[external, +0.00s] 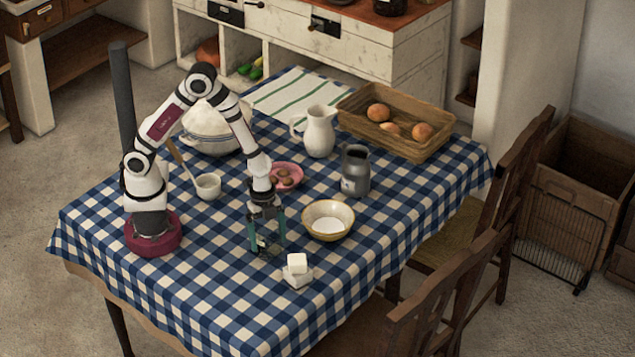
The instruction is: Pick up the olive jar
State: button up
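My gripper (267,238) points straight down low over the front middle of the checked table. Its teal fingers are spread apart. A small dark, greenish, glassy shape (267,247) shows between and just below the fingertips; it may be the olive jar, but it is too small and covered to be sure. I cannot tell whether the fingers touch it. A dark grey jar-like pot (356,171) with a pale mark stands upright to the right, apart from my gripper. Its contents are hidden.
The front left table is clear.

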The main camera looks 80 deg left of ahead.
jog(key=c, duration=0.5)
